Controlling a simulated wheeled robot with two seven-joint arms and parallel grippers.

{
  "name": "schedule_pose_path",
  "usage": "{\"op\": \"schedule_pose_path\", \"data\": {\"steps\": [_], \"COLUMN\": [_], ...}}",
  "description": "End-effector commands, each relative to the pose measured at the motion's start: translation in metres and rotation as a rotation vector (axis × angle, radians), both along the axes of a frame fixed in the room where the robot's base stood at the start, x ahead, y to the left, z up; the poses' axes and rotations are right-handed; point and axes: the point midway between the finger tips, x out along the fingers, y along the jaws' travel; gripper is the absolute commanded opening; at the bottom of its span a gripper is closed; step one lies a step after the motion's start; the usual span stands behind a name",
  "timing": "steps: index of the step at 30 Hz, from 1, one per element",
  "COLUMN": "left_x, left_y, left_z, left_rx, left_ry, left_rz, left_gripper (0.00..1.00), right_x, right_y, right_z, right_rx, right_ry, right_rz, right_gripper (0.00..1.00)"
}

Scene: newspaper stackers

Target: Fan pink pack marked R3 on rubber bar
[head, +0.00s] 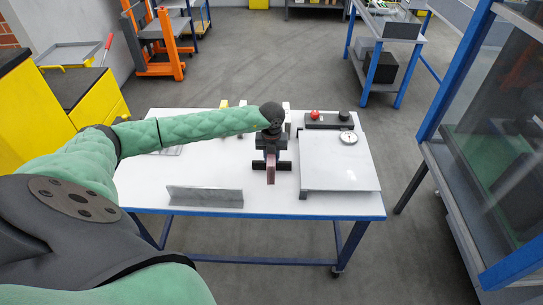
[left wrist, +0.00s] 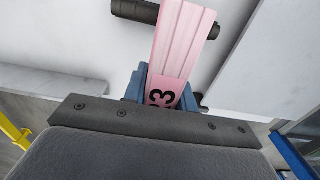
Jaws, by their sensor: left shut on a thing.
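The pink pack (head: 271,173) is held on edge in my left gripper (head: 271,154), over the middle of the white table. In the left wrist view the pack (left wrist: 181,45) stands between the gripper's blue fingers (left wrist: 163,90), with a black mark ending in "3" partly cut off. A dark cylindrical bar, seemingly the rubber bar (left wrist: 135,10), lies crosswise behind the pack; in the head view a dark bar (head: 285,165) shows on both sides of it. I cannot tell whether pack and bar touch. My right gripper is not in view.
The white table (head: 225,225) carries a grey upright plate (head: 205,197) at front left and a raised white platform (head: 340,170) at right with a round metal disc (head: 348,138). A control box with a red button (head: 315,114) stands behind. A glazed blue frame (head: 450,90) stands right.

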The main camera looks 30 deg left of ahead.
Motion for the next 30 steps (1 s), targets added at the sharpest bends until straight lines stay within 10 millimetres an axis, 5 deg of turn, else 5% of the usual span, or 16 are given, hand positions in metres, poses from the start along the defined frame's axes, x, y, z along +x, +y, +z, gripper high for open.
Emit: {"op": "schedule_pose_path", "data": {"steps": [30], "left_x": [0.0004], "left_y": [0.0001], "left_z": [-0.0065], "left_rx": [0.001], "left_ry": [-0.001], "left_rz": [0.0], "left_gripper": [0.0], "right_x": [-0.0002], "right_y": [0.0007], "right_z": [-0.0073], "right_rx": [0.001], "right_ry": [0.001], "right_rz": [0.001], "right_gripper": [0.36]}}
